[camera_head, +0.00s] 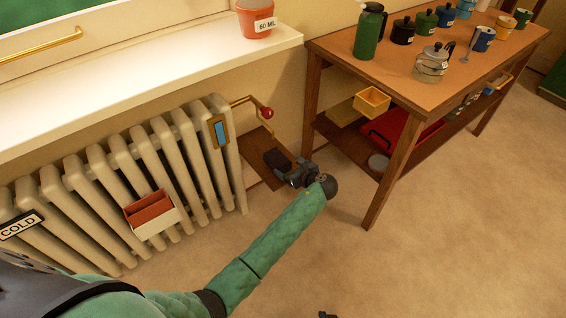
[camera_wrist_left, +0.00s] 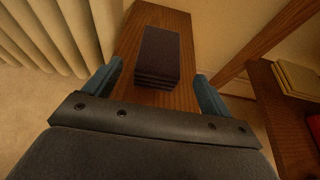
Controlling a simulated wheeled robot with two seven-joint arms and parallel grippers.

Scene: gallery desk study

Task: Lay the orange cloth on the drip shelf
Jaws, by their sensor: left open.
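The drip shelf (camera_head: 258,143) is a narrow wooden board low beside the radiator, under a brass valve. A dark, folded stack (camera_wrist_left: 158,58) that looks like cloth lies on it; the shelf also shows in the left wrist view (camera_wrist_left: 183,20). My left gripper (camera_head: 287,168) is open at the shelf's near end. In the left wrist view its blue fingers stand apart on either side of the stack's near end, and nothing is gripped. I see no plainly orange cloth; a red-orange insert (camera_head: 148,207) sits in a white holder on the radiator. Only a dark tip, possibly my right gripper (camera_head: 327,314), shows.
The ribbed radiator (camera_head: 180,155) stands left of the shelf under a white sill (camera_head: 130,75) with an orange pot (camera_head: 256,20). A wooden table (camera_head: 440,85) with pots and cups stands right, its lower shelf holding a red tray (camera_head: 395,130). The front floor is clear.

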